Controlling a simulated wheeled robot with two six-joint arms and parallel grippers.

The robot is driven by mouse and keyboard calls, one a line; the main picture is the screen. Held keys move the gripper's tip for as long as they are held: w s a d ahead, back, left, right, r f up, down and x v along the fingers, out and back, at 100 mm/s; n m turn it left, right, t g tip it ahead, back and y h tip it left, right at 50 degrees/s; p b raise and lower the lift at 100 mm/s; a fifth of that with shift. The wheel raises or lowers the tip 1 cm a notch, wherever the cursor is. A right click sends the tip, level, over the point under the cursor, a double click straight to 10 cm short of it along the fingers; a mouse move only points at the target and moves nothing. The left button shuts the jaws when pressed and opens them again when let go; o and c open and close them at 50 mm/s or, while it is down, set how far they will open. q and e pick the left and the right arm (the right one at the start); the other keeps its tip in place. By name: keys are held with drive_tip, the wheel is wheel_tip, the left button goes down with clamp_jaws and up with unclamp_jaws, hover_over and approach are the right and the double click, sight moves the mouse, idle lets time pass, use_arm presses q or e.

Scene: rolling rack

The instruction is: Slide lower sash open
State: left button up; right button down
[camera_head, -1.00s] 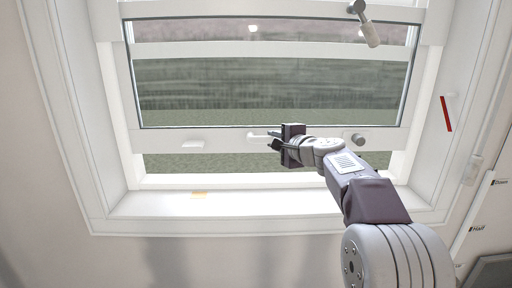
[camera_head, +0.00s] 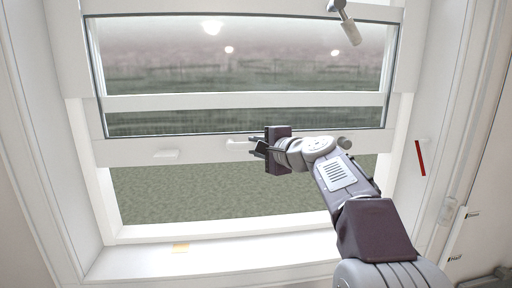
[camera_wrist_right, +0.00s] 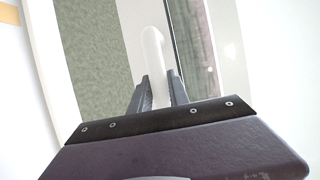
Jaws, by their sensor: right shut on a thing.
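The lower sash (camera_head: 205,149) is a white frame with a glass pane. It stands raised, with a wide open gap between its bottom rail and the sill (camera_head: 215,250). A white handle (camera_head: 238,143) sits on the bottom rail; it also shows in the right wrist view (camera_wrist_right: 153,50), running down between the fingers. My right gripper (camera_head: 262,146) is shut on this handle, and its fingers (camera_wrist_right: 160,92) lie on both sides of it in the wrist view. My left gripper is not in view.
A second white lift (camera_head: 165,155) is on the rail to the left. A grey knob (camera_head: 344,143) is right of my gripper. A latch lever (camera_head: 347,25) hangs at the top. A red strip (camera_head: 420,158) is on the right jamb. A yellowish tag (camera_head: 181,248) lies on the sill.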

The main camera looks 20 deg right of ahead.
drive_tip(key=c, duration=1.4)
unclamp_jaws()
drive_tip(key=shift+o, duration=0.7)
drive_tip(key=shift+w, duration=0.1)
drive_tip(key=shift+s+d+b, duration=0.1)
drive_tip(key=shift+s+b, duration=0.2)
drive_tip(key=shift+s, duration=0.15)
drive_tip(key=a+b+v, duration=0.1)
drive_tip(key=b+v, duration=0.1)
drive_tip(key=v, duration=0.6)
drive_tip(key=shift+d+b, duration=0.35)
drive_tip(key=shift+d, duration=0.05)
drive_tip(key=shift+s, duration=0.1)
